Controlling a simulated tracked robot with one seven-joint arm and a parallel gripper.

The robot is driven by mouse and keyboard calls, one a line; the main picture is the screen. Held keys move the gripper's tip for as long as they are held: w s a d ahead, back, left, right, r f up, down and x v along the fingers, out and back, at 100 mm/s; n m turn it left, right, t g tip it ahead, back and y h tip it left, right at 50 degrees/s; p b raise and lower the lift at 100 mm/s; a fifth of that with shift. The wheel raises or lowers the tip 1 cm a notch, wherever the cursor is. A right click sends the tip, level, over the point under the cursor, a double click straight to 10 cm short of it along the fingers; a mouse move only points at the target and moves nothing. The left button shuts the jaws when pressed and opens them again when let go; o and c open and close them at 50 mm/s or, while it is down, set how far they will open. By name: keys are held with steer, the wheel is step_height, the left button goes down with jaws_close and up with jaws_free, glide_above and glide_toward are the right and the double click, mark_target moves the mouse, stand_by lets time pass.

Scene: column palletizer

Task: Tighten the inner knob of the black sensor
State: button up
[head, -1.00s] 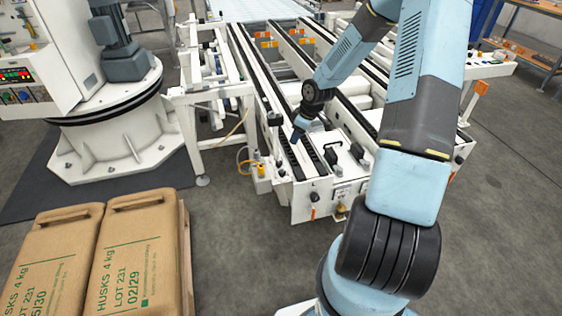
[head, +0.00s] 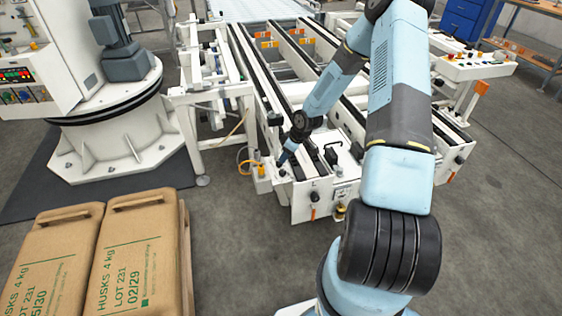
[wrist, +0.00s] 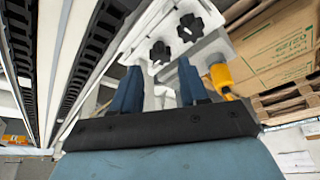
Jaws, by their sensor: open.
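In the wrist view a black lobed knob (wrist: 160,52) sits on a white bracket (wrist: 212,46), just beyond the gap between my fingertips. A second black lobed knob (wrist: 190,27) is on the same bracket, farther out and to the right. No separate black sensor body can be clearly made out. My gripper (wrist: 158,76) is open, with its blue fingers on either side of the line to the nearer knob and nothing held between them. In the head view my gripper (head: 281,161) points down at the conveyor's near left corner, where the knobs are too small to tell apart.
A yellow fitting (wrist: 222,80) is close beside my right finger in the wrist view. Dark conveyor rails (wrist: 80,62) run along the left. In the head view, brown sacks (head: 133,255) are stacked at the lower left, with clear floor between them and the conveyor (head: 320,205).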

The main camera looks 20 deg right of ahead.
mark_target(279, 164)
steer(key=shift+x, duration=2.45)
steer(key=shift+c, duration=0.2)
